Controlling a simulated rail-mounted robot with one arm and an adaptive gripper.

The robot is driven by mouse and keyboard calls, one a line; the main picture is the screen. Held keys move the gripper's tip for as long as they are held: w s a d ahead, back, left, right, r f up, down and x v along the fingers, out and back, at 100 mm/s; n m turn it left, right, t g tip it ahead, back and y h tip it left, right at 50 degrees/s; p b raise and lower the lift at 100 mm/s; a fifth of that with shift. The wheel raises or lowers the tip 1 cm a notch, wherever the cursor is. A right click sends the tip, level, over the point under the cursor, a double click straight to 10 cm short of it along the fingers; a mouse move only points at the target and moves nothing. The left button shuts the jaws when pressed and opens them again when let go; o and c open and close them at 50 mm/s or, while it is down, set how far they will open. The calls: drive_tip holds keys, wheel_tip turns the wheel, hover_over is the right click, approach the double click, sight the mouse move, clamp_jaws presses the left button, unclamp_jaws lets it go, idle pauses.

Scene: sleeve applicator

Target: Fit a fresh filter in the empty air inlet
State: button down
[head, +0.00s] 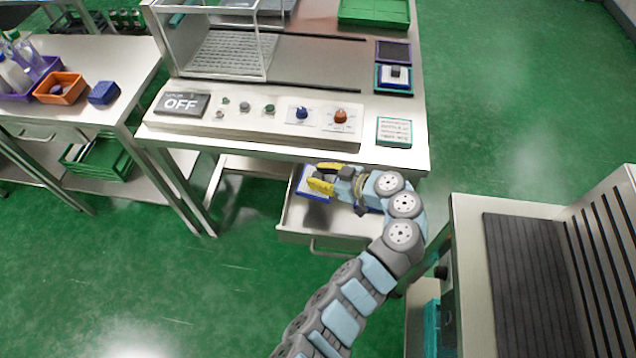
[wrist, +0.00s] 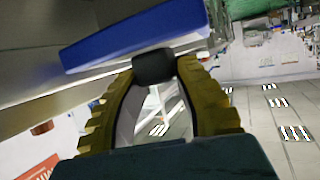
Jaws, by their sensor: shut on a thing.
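My gripper (head: 320,182) is over the open drawer (head: 300,222) under the bench's front edge. Its yellow fingers are shut on the black knob (wrist: 154,66) of a blue filter (wrist: 135,36), as the wrist view shows. In the head view this blue-edged filter (head: 312,194) is partly hidden by the fingers. On the bench's right side, a dark square opening (head: 393,50) with a purple frame looks empty. Just in front of it, a blue and white filter with a black knob (head: 394,77) sits in a teal frame.
The control panel (head: 250,113) with an OFF display and knobs lies above the drawer. A white text card (head: 394,131) is at the right front corner. Another blue piece (head: 368,209) shows in the drawer behind my wrist. A slatted machine (head: 530,270) stands at right.

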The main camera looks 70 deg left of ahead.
sight(319, 176)
wheel_tip(319, 176, up, 5)
drive_tip(key=shift+s+r+p, duration=0.1)
drive_tip(key=shift+p, duration=0.2)
drive_tip(key=shift+r, duration=0.1)
drive_tip(key=shift+w+r+p, duration=0.25)
drive_tip(key=shift+r+p, duration=0.05)
drive_tip(key=shift+p, duration=0.15)
drive_tip(key=w+d+r+m+t+p, duration=1.35)
drive_tip(key=w+r+t+p, duration=0.2)
drive_tip(key=w+p, duration=0.35)
drive_tip(key=d+r+m+t+h+p, duration=0.2)
drive_tip(key=d+r+m+h+p, duration=0.1)
drive_tip(key=d, duration=0.8)
drive_tip(key=s+d+r+m+t+h+p, duration=0.1)
drive_tip(key=d+r+m+h+p, duration=0.3)
drive_tip(key=d, duration=0.8)
drive_tip(key=d+r+m+t+h+p, duration=0.3)
drive_tip(key=d+r+p, duration=0.3)
drive_tip(key=d+p, duration=0.3)
drive_tip(key=d+m+h, duration=0.1)
drive_tip(key=d, duration=0.2)
drive_tip(key=shift+s+r+m, duration=0.15)
drive_tip(key=shift+r+m, duration=0.05)
drive_tip(key=shift+m, duration=0.15)
